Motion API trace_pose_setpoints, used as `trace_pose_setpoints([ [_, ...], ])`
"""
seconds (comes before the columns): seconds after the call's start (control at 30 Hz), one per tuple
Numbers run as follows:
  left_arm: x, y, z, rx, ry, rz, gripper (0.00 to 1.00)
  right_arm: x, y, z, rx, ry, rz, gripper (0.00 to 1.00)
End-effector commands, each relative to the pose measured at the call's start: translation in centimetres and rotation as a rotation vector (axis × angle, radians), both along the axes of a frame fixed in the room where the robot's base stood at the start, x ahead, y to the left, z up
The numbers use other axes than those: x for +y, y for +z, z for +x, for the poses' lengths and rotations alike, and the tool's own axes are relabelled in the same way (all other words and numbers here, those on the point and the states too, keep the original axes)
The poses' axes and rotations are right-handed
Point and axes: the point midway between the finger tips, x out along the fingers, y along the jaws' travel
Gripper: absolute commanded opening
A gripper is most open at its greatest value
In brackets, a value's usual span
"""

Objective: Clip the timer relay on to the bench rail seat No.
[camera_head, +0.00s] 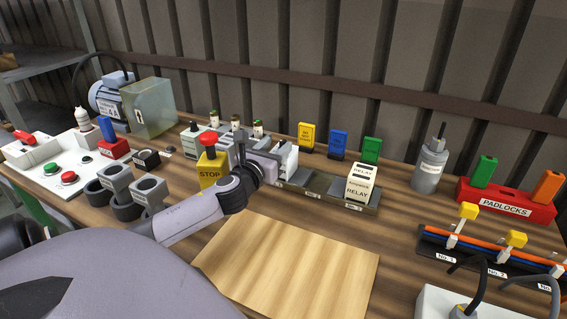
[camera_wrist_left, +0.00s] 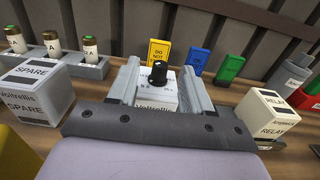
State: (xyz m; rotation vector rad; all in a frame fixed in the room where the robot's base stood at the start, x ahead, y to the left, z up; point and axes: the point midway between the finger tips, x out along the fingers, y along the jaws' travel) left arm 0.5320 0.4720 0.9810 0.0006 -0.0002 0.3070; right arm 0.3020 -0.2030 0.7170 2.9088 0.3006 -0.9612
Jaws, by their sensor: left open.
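The timer relay is a pale block with a black knob and "Voltrelis" lettering; in the left wrist view the timer relay (camera_wrist_left: 156,98) stands upright between my fingers. My left gripper (camera_wrist_left: 161,72) is open, with one finger on each side of it; contact cannot be told. In the head view my left gripper (camera_head: 272,152) is over the left part of the grey bench rail (camera_head: 312,184), and the timer relay (camera_head: 286,160) is partly hidden by it. The relay's foot is hidden, so its seating cannot be told. My right gripper is not in view.
A white relay block (camera_head: 358,188) stands at the rail's right part, with an empty stretch left of it. A yellow STOP block (camera_head: 211,170) is close left of my gripper. A SPARE block (camera_wrist_left: 33,92) is at left. The wooden board (camera_head: 290,262) is bare.

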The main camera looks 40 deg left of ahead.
Motion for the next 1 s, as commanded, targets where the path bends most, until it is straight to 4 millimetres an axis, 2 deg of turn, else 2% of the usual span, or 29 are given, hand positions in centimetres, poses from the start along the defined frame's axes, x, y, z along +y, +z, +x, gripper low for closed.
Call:
trace_pose_setpoints([
  [0.33,1.0,-0.3,3.8,-0.002,0.002,-0.002,0.49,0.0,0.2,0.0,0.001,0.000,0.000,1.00],
  [0.7,1.2,-0.4,4.4,0.000,-0.001,-0.001,0.49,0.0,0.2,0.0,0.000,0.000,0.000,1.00],
  [0.77,1.2,-0.4,4.4,0.000,0.000,-0.001,0.33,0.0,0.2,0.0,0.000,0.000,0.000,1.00],
  [0.8,1.2,-0.4,4.4,0.000,0.000,-0.001,0.20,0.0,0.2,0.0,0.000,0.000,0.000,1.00],
  [0.87,1.2,-0.4,4.4,0.000,0.000,-0.001,0.01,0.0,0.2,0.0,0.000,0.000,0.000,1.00],
  [1.0,1.2,-0.2,4.4,-0.003,0.000,0.001,0.00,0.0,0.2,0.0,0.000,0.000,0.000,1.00],
])
